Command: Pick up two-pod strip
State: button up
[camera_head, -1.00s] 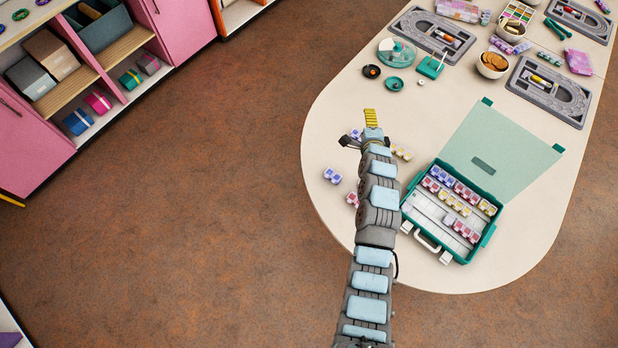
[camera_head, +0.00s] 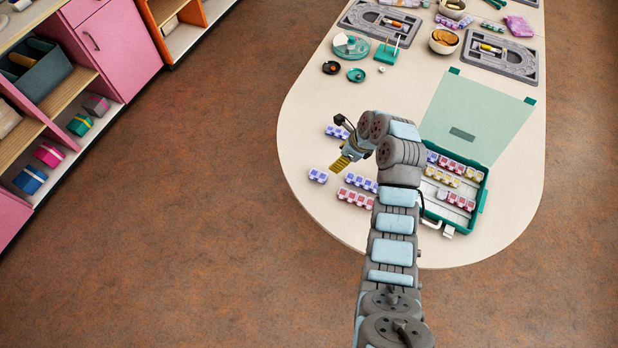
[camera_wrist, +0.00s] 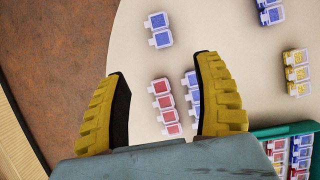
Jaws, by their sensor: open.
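The two-pod strip (camera_head: 318,175) is blue and white and lies alone on the table near its left edge. In the wrist view it (camera_wrist: 159,30) lies beyond my fingertips, near the top. My gripper (camera_head: 340,165), with yellow fingers, hangs just to the right of the strip in the head view. In the wrist view my gripper (camera_wrist: 163,68) is wide open and empty, with its fingers apart. A red strip (camera_wrist: 165,106) and a longer blue strip (camera_wrist: 192,95) lie below, partly framed or hidden by the fingers.
The green case (camera_head: 482,200) with strips stands open to the right, its lid (camera_head: 478,118) laid back. Another blue strip (camera_head: 337,131) lies behind my gripper, and a yellow strip (camera_wrist: 297,72) shows in the wrist view. Small dishes (camera_head: 356,75) and bead boards (camera_head: 500,58) stand farther back.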

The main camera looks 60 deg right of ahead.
send_over(321, 175)
jog(key=s, duration=0.1)
jog(key=f, duration=1.1)
jog(key=shift+s, duration=0.2)
jog(key=shift+f, duration=0.1)
jog(key=shift+s+b+x, duration=0.25)
jog(key=shift+b+x, duration=0.1)
jog(key=shift+x, duration=2.25)
jog(key=shift+d, duration=0.1)
jog(key=c, duration=1.2)
